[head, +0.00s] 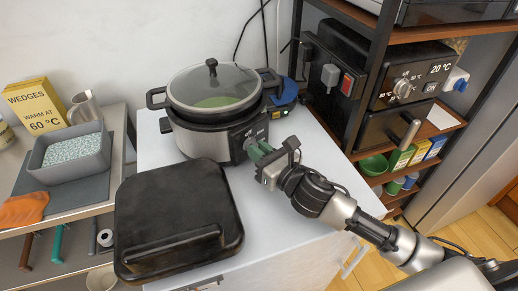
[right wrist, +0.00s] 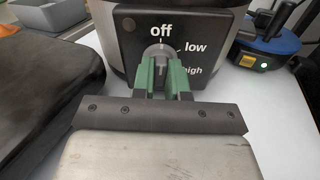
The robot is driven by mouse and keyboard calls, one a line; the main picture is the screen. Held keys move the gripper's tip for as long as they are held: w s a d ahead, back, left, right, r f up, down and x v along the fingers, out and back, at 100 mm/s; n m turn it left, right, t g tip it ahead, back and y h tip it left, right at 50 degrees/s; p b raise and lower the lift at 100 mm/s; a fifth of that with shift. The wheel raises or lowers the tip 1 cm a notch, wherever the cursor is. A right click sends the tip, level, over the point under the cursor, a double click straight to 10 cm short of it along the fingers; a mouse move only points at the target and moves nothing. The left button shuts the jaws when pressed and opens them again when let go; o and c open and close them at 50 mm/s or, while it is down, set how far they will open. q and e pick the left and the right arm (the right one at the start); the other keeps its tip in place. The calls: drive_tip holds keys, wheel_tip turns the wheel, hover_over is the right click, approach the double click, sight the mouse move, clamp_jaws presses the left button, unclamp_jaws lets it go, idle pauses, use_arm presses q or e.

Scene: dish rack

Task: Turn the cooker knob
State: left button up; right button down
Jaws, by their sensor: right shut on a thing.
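The cooker (head: 203,137) is a black and steel pot with a glass lid, standing on the white counter. Its front panel (right wrist: 129,27) reads "off" at the top, "low" to the right and "high" lower right. The grey round cooker knob (right wrist: 159,49) sits in the middle of this panel, and its light mark appears to point up at "off". My right gripper (head: 258,150) reaches in from the right, and its green fingers (right wrist: 162,76) are shut on the knob, one on each side. The fingers hide the knob's lower part. My left gripper is not in view.
A black closed case (head: 165,205) lies on the counter in front of the cooker. A blue and black device (head: 287,92) stands behind right of the cooker. A shelf with an oven (head: 412,75) is at right. A grey tray (head: 50,157) is at left.

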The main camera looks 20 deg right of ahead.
drive_tip(key=c, duration=1.5)
unclamp_jaws()
drive_tip(key=shift+f+n, duration=0.15)
drive_tip(key=shift+n, duration=0.25)
drive_tip(key=o, duration=0.4)
drive_tip(key=shift+s, duration=0.15)
drive_tip(key=shift+v, duration=0.85)
drive_tip(key=shift+b+v, duration=0.4)
drive_tip(key=shift+v, duration=1.9)
drive_tip(key=shift+s+d, duration=0.35)
drive_tip(key=shift+s, duration=0.3)
